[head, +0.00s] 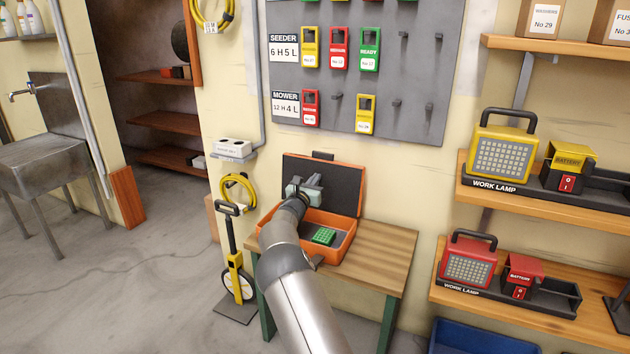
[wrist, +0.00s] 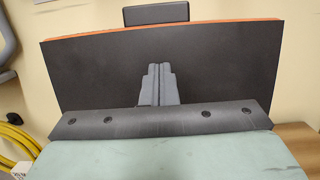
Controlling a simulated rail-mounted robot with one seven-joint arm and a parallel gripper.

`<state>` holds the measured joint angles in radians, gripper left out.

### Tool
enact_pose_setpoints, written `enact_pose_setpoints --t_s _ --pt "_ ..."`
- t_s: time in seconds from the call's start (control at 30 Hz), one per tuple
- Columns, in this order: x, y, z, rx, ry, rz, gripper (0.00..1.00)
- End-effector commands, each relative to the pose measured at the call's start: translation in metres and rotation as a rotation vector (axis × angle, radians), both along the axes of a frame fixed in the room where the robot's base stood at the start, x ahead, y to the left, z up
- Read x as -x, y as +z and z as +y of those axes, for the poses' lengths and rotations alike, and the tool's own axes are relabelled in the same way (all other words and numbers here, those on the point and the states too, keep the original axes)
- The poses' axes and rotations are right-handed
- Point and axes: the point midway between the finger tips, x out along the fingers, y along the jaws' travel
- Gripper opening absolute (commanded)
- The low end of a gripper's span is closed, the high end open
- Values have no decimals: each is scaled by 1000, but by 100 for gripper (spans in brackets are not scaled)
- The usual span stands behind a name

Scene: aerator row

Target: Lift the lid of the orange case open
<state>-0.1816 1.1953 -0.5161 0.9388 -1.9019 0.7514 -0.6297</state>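The orange case (head: 347,246) sits on a wooden bench in the head view. Its lid (head: 342,190) stands raised at the back, near upright, its dark inner face toward me. The lid fills much of the wrist view (wrist: 238,65), with an orange edge and a black handle (wrist: 156,15) at the top. My gripper (head: 313,180) is above the case, in front of the lid's inner face. In the wrist view its two fingers (wrist: 159,84) are together with nothing visible between them. Whether the fingertips touch the lid cannot be told. My arm hides the case's left part.
A green block (head: 324,236) lies in the case. The bench (head: 378,257) has bare top to the right. A yellow measuring wheel (head: 236,270) stands left of it. Shelves with work lamps (head: 503,153) are at right. A key board (head: 400,70) hangs above the case.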

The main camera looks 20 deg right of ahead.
Motion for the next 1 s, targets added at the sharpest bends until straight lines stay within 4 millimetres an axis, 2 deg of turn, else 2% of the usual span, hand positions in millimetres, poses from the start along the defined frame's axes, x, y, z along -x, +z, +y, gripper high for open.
enact_pose_setpoints --t_s 0.27,1.0 --pt "2 1 3 0 1 0 0" --pt "57 8 53 -1 1 1 0"
